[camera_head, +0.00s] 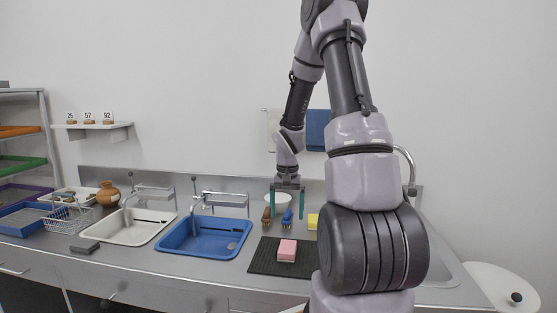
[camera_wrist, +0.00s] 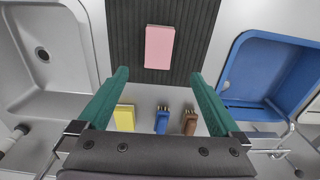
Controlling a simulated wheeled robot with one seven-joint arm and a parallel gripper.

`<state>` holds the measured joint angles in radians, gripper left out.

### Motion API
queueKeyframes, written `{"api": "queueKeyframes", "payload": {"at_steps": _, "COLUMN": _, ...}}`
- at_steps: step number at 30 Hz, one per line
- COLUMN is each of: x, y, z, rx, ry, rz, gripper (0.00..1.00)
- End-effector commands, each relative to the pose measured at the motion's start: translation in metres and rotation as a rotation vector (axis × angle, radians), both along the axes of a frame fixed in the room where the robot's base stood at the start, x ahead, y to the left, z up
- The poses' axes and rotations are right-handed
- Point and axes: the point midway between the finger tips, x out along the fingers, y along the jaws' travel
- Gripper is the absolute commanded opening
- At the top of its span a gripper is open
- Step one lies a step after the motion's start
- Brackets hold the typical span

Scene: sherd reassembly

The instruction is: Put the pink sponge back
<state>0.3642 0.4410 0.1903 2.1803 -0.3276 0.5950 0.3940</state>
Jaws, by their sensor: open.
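The pink sponge (camera_head: 287,250) lies flat on the dark ribbed mat (camera_head: 262,262), right of the blue basin. It also shows in the wrist view (camera_wrist: 159,47), near the top middle, on the mat (camera_wrist: 124,30). My gripper (camera_head: 287,217) is open and empty, its two green fingers pointing down above the counter, behind the sponge in the head view. In the wrist view the fingertips (camera_wrist: 158,76) are spread wide, with the sponge just beyond them and between their lines. Nothing touches the sponge except the mat.
A yellow sponge (camera_wrist: 125,117), a blue brush (camera_wrist: 162,121) and a brown brush (camera_wrist: 190,122) stand in a row behind the mat. A blue basin (camera_head: 205,237) and a white basin (camera_head: 128,227) lie left. A wire basket (camera_head: 68,219) and brown jar (camera_head: 108,194) are farther left.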

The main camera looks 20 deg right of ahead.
Motion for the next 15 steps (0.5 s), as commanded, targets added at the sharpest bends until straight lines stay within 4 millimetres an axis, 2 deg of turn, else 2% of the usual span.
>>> {"api": "queueKeyframes", "payload": {"at_steps": 4, "x": -0.008, "y": 0.015, "z": 0.065, "rx": -0.029, "ry": -0.083, "rz": 0.024, "gripper": 1.0}}
{"api": "queueKeyframes", "payload": {"at_steps": 8, "x": -0.028, "y": 0.036, "z": 0.128, "rx": -0.041, "ry": -0.172, "rz": 0.05, "gripper": 1.0}}
{"api": "queueKeyframes", "payload": {"at_steps": 12, "x": -0.059, "y": 0.059, "z": 0.185, "rx": -0.034, "ry": -0.271, "rz": 0.081, "gripper": 1.0}}
{"api": "queueKeyframes", "payload": {"at_steps": 15, "x": -0.085, "y": 0.077, "z": 0.22, "rx": -0.016, "ry": -0.346, "rz": 0.106, "gripper": 1.0}}
